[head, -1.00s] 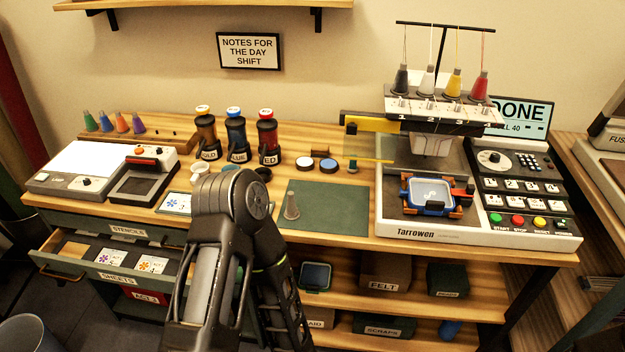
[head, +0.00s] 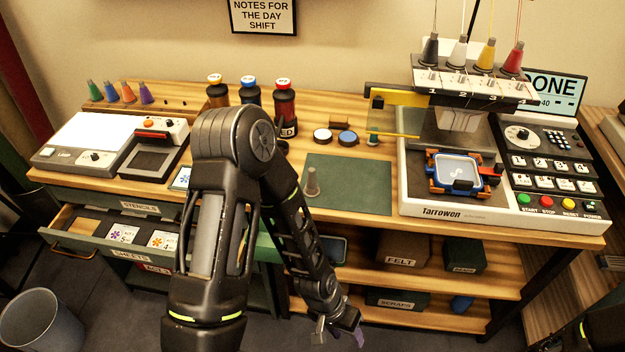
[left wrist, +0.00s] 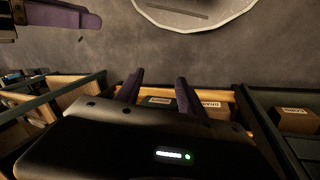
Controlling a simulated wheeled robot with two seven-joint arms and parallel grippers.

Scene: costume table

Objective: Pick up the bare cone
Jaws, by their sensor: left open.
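The bare cone (head: 312,183), small, grey and without thread, stands upright near the left edge of the dark green mat (head: 362,186) on the table. My left gripper (head: 338,334) hangs low in front of the table, below and apart from the cone. In the left wrist view its two purple fingers (left wrist: 158,92) are apart with nothing between them, facing the lower shelves. The cone is not seen in that view. A purple-fingered piece at the top left of that view may be my right gripper (left wrist: 55,15); its jaws are unclear.
The embroidery machine (head: 440,212) stands right of the mat, with threaded cones (head: 430,50) on top. Bottles (head: 250,92) and coloured cones (head: 111,92) stand behind and left. An open drawer (head: 75,250) juts out at left. Boxes (head: 402,252) fill the shelves below.

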